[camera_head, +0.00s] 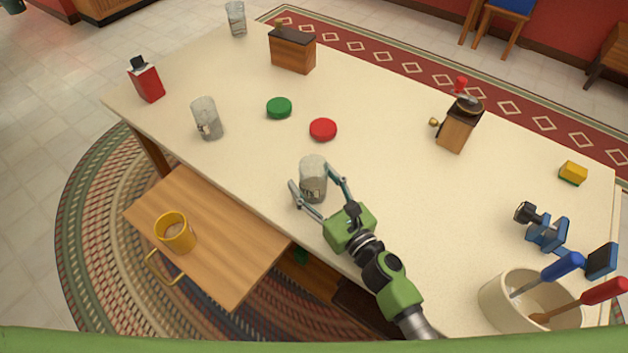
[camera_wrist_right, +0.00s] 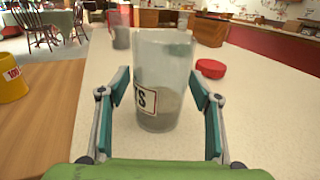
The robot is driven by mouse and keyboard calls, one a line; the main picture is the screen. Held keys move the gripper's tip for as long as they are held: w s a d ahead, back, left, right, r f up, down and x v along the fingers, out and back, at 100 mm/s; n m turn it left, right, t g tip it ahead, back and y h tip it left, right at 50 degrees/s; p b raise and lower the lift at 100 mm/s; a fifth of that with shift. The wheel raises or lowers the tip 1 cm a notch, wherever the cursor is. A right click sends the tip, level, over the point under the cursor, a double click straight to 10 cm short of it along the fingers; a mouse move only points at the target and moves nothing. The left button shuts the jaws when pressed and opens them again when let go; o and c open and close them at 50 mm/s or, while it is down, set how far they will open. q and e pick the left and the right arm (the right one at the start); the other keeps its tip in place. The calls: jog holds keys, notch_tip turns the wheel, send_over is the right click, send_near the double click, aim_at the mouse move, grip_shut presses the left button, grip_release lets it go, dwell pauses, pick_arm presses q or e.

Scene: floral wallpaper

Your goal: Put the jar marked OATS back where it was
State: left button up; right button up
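A clear glass jar (camera_head: 313,170) with grey contents stands upright near the table's front edge. In the right wrist view the jar (camera_wrist_right: 163,70) has a white label whose visible end reads "TS"; the rest is turned out of sight. My right gripper (camera_head: 321,184) is open, with its fingers on either side of the jar; in the right wrist view a small gap shows beside each finger (camera_wrist_right: 163,112). A second jar (camera_head: 205,115) with a partly visible label stands to the left. My left gripper is not in view.
A green lid (camera_head: 279,107) and a red lid (camera_head: 323,129) lie behind the jar. A glass (camera_head: 236,19), wooden box (camera_head: 293,52), red container (camera_head: 147,82), grinder (camera_head: 459,125) and utensil crock (camera_head: 508,300) stand around the table (camera_head: 390,200). A yellow mug (camera_head: 176,232) sits on a lower wooden surface (camera_head: 225,265).

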jog(key=shift+r+p, duration=0.3)
jog(key=v, duration=0.3)
jog(key=b+v, duration=0.1)
jog(key=v, duration=0.3)
jog(key=b+v, duration=0.1)
jog(key=v, duration=0.2)
jog(key=shift+s+d+f, duration=0.1)
jog(key=shift+s+f, duration=0.2)
jog(key=shift+s, duration=0.05)
jog(key=shift+s+d+r+b, duration=0.15)
jog(key=shift+s+d+b, duration=0.2)
jog(key=shift+s, duration=0.2)
